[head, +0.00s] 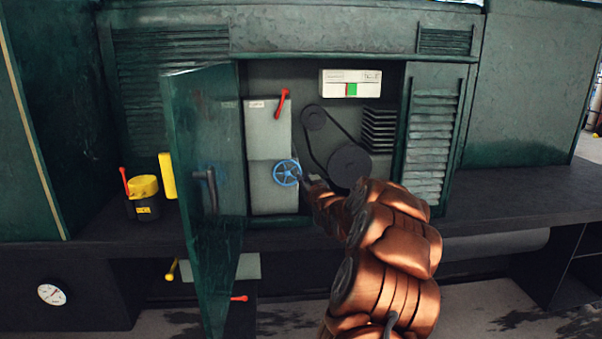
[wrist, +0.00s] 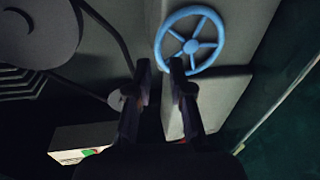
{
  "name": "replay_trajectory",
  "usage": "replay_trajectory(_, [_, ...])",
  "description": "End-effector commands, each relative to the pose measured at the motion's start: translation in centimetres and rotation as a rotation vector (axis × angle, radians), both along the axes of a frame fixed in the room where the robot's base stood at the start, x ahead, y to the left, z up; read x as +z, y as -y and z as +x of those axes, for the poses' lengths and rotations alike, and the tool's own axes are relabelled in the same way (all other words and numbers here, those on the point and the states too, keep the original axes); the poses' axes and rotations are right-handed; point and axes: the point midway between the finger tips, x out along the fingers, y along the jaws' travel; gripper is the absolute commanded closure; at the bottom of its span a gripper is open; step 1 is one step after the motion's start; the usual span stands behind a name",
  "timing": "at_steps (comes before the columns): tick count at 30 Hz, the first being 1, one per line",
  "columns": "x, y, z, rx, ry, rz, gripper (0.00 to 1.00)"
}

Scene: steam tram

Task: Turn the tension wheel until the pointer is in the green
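The blue spoked tension wheel (head: 286,173) is on the grey panel inside the open cabinet. It also shows large in the wrist view (wrist: 190,41). My gripper (head: 304,181) is just right of the wheel in the head view. In the wrist view my gripper (wrist: 161,66) has its two fingers apart with nothing held between them. One fingertip overlaps the wheel's lower rim in the picture; I cannot tell whether it touches. The white gauge (head: 350,83) with a green patch is at the cabinet's top; its pointer is too small to read.
The cabinet door (head: 205,150) stands open at the left. A red lever (head: 281,104) is above the wheel. A belt runs between a small pulley (head: 313,117) and a large pulley (head: 349,166). A yellow-topped can (head: 144,196) stands on the ledge left of the door.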

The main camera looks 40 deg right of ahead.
Motion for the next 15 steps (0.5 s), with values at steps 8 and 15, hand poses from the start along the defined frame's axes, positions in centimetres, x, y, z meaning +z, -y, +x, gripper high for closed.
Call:
replay_trajectory(8, [0.1,1.3,2.7,0.000,0.000,-0.001,0.79])
replay_trajectory(15, [0.3,1.9,4.0,0.000,0.003,-0.003,0.79])
